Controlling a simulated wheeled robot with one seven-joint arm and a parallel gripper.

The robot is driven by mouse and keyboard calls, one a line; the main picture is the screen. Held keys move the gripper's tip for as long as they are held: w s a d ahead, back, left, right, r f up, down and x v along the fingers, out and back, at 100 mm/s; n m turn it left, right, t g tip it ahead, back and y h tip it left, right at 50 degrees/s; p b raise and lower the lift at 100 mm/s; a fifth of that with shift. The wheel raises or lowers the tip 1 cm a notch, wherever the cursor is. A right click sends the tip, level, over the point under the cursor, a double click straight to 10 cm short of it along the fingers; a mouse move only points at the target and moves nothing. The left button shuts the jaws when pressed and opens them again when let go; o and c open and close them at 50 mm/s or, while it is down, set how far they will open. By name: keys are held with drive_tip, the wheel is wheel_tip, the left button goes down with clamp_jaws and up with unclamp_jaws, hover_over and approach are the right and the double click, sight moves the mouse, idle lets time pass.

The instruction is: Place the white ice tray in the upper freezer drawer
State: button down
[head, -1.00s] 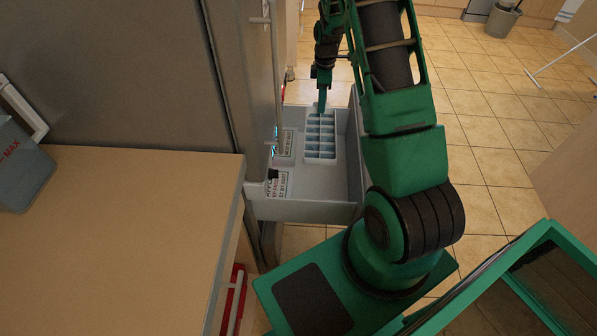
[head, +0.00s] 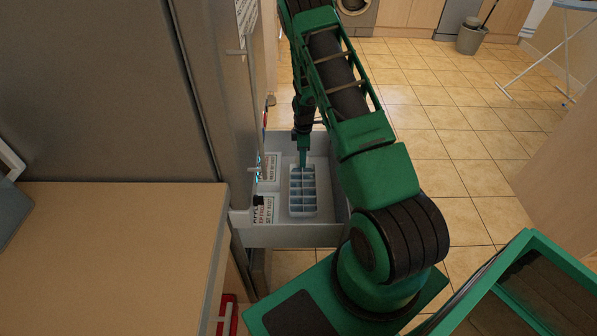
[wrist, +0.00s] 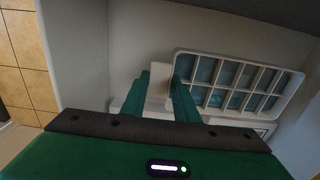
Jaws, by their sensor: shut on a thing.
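The white ice tray (head: 302,193), with pale blue cells, is inside the open upper freezer drawer (head: 290,238). It also shows in the wrist view (wrist: 222,98), where it looks tilted. My gripper (head: 303,164) reaches down from above at the tray's far end in the head view. In the wrist view, my gripper's (wrist: 162,94) two green fingers are shut on a white tab at the tray's end. I cannot tell whether the tray's underside touches the drawer floor.
Labelled packages (head: 264,208) lie along the drawer's left side. The fridge-freezer (head: 120,95) stands to the left, with a wooden counter (head: 110,250) nearer. Tiled floor (head: 440,130) is open to the right.

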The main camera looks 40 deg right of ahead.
drive_tip(key=shift+f, duration=2.4)
drive_tip(key=c, duration=1.4)
unclamp_jaws()
wheel_tip(320, 180, up, 12)
drive_tip(key=shift+f, duration=0.1)
drive_tip(key=s+a+r+m, duration=0.1)
drive_tip(key=s+r+m, duration=0.3)
drive_tip(key=s+r, duration=0.65)
drive_tip(key=s+a+r+m, duration=0.2)
drive_tip(key=s+r+m, duration=0.3)
drive_tip(key=r, duration=1)
drive_tip(key=s+a+r+m, duration=0.2)
drive_tip(key=s+r+m, duration=0.1)
drive_tip(key=s, duration=0.5)
drive_tip(key=s+a+r+m, duration=0.2)
drive_tip(key=s, duration=0.5)
drive_tip(key=s+a+r+m, duration=0.3)
drive_tip(key=s, duration=0.5)
drive_tip(key=shift+s+a+r+m, duration=0.1)
drive_tip(key=shift+s+r+m, duration=0.2)
drive_tip(key=shift+s, duration=0.05)
